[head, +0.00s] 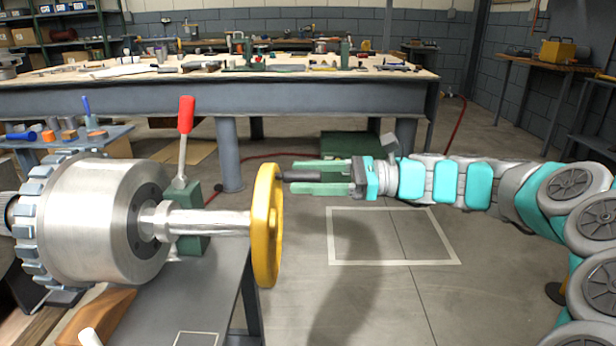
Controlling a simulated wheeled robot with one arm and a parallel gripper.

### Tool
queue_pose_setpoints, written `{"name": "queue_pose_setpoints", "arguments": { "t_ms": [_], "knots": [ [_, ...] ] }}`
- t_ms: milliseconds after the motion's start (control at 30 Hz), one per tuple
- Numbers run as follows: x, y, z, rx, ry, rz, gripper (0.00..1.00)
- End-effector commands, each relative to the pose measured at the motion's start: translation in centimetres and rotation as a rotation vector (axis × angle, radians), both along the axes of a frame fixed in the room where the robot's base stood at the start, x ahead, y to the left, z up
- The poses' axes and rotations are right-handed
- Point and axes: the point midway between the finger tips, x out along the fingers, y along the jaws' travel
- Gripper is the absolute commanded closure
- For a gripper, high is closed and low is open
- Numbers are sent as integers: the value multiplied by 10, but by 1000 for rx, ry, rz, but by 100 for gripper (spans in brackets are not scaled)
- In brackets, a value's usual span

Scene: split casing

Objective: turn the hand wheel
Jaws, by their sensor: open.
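The yellow hand wheel (267,226) is seen nearly edge-on at the right end of a bare metal shaft (210,222). The shaft runs left into a large silver cylindrical casing (95,220) with a toothed ring. My gripper (296,176) comes in from the right, its green fingers pointing left at the wheel's upper part. The fingers are apart and hold nothing. A dark handle-like piece shows between them, close to the wheel; I cannot tell whether it belongs to the wheel or whether the fingers touch anything.
A lever with a red grip (186,115) stands on a green block (190,218) behind the shaft. A long workbench (200,100) with tools spans the back. A white-outlined square (392,262) marks clear floor below my arm.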

Motion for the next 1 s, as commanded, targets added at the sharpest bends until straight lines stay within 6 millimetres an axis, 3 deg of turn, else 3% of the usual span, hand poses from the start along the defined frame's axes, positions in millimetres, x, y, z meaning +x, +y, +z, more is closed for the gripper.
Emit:
{"name": "queue_pose_setpoints", "arguments": {
  "t_ms": [200,767,1000],
  "knots": [
    [0,0,0,0,-1,0,37],
    [0,0,0,1,-1,0,100],
    [0,0,0,1,-1,0,100]
  ]
}}
